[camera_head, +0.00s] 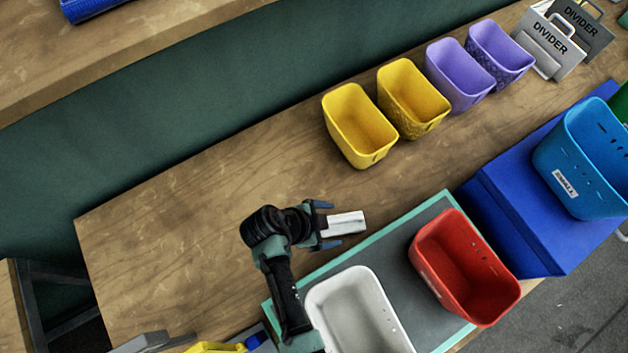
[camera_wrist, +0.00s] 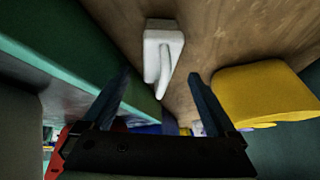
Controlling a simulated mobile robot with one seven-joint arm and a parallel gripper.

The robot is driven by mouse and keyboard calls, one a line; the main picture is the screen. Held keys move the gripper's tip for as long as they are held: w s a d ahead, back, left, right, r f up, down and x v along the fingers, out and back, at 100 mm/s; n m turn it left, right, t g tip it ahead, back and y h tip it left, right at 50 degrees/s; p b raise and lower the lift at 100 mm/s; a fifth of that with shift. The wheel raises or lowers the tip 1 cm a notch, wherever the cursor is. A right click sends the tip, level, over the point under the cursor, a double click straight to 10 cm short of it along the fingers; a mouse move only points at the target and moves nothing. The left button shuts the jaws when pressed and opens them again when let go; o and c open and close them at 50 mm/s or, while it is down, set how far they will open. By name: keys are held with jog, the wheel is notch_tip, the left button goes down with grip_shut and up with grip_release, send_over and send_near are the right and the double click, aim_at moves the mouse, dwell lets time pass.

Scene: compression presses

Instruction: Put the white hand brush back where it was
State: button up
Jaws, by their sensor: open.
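The white hand brush (camera_head: 346,223) lies on the bare wooden table, left of the green-edged grey mat. It also shows in the wrist view (camera_wrist: 158,52), with its handle pointing back toward my gripper. My gripper (camera_head: 328,226) is open, its blue fingers spread on either side of the brush's near end in the head view. In the wrist view the open fingers (camera_wrist: 158,78) point toward the brush with nothing clamped between them. Whether the fingers touch the brush cannot be told.
A white bin (camera_head: 316,299) and a red bin (camera_head: 425,258) stand on the mat (camera_head: 392,240). Yellow bins (camera_head: 345,125), purple bins (camera_head: 450,75) and dividers (camera_head: 548,48) line the back edge. A blue bin (camera_head: 560,160) stands on a blue box (camera_head: 510,215). The left tabletop is clear.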

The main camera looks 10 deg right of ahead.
jog(key=v, duration=0.9)
jog(key=shift+a+b, duration=0.15)
jog(key=shift+b, duration=0.2)
jog(key=shift+r, duration=0.1)
